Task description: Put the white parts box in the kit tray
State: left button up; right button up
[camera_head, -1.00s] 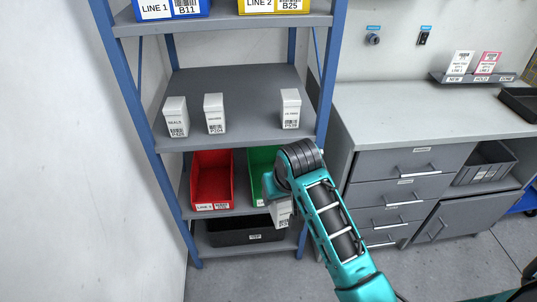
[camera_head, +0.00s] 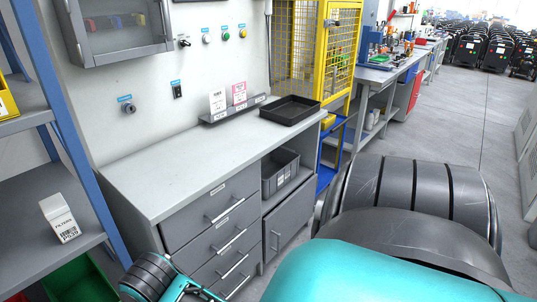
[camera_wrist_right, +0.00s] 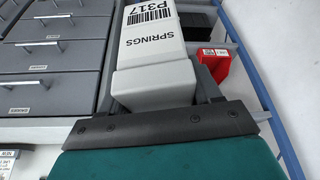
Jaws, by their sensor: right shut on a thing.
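A white parts box (camera_wrist_right: 150,45) marked SPRINGS and P317 is in the right wrist view, between the fingers of my right gripper (camera_wrist_right: 160,95). The gripper is shut on it and holds it in the air. My left gripper is not in view.
Another white box (camera_head: 60,217) stands on the blue-framed shelf, above a green bin (camera_head: 78,282). A sign rail (camera_head: 233,110) stands behind the worktop (camera_head: 190,155), whose left part is clear. A grey bin (camera_head: 279,172) sits under the tray. A yellow cage (camera_head: 340,55) stands beyond.

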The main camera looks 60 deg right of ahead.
aim_at(290, 112)
jog(key=l+z, duration=0.15)
jog(key=l, duration=1.15)
jog(key=l+z, duration=0.15)
jog(key=l, duration=1.15)
jog(key=l+z, duration=0.15)
jog(key=l, duration=1.15)
